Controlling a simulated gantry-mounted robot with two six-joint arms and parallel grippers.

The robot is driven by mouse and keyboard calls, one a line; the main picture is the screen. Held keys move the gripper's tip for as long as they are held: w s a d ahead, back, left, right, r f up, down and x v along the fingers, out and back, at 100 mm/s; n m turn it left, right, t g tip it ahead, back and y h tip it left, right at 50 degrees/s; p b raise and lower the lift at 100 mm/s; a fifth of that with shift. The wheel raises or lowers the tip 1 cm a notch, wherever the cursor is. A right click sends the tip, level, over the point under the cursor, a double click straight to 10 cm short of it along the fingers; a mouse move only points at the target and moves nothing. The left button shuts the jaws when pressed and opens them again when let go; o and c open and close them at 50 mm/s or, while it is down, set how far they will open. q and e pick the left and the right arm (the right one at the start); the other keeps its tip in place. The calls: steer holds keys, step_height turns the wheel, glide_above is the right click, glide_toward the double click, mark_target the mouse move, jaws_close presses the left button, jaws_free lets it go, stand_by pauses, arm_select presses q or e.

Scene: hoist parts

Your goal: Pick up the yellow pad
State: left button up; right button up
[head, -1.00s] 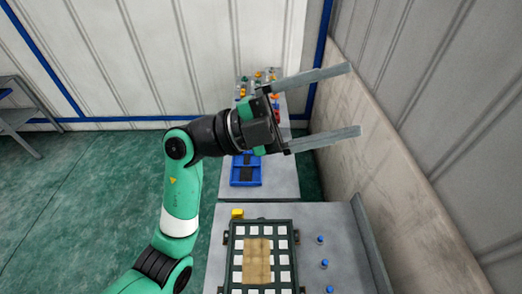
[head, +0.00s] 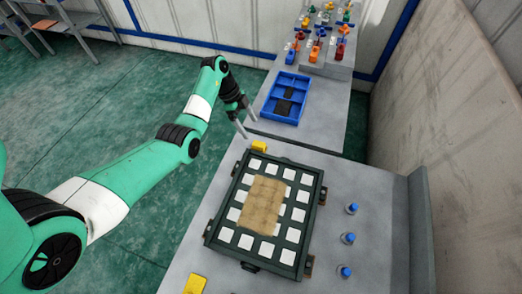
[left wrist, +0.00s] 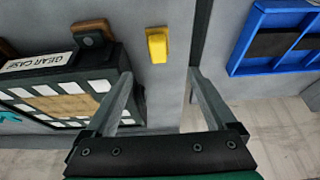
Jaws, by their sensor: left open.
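A small yellow pad (head: 259,147) lies on the grey table beside the far edge of the dark green gear case (head: 215,228). A second yellow piece (head: 195,284) lies near the table's front left. My left gripper (head: 248,126) is open, its fingers pointing down close to the far yellow pad. In the left wrist view, a yellow pad (left wrist: 157,45) shows ahead of the open fingertips (left wrist: 160,74), roughly in line with the gap between them. Nothing is between the fingers. My right gripper is not in view.
The gear case has white squares and a tan patch on top. A blue divided tray (head: 285,97) sits beyond, on the far table. Several blue-capped bottles (head: 347,238) stand to the right. Coloured parts (head: 315,50) fill the far end. A wall runs along the right.

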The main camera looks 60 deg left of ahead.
arm_select(q)
steer(key=b, duration=0.2)
glide_above(258, 143)
steer(key=s+a, duration=0.1)
steer(key=f, duration=0.5)
steer(key=shift+s, duration=0.2)
steer(key=shift+w+f+b, duration=0.2)
steer(key=shift+f+b, duration=0.1)
steer(key=shift+f, duration=0.05)
steer(key=b+x, duration=0.3)
steer(key=x, duration=0.2)
steer(key=shift+s+f, duration=0.15)
steer(key=shift+f, duration=0.05)
steer(key=shift+r, duration=0.1)
jaws_close()
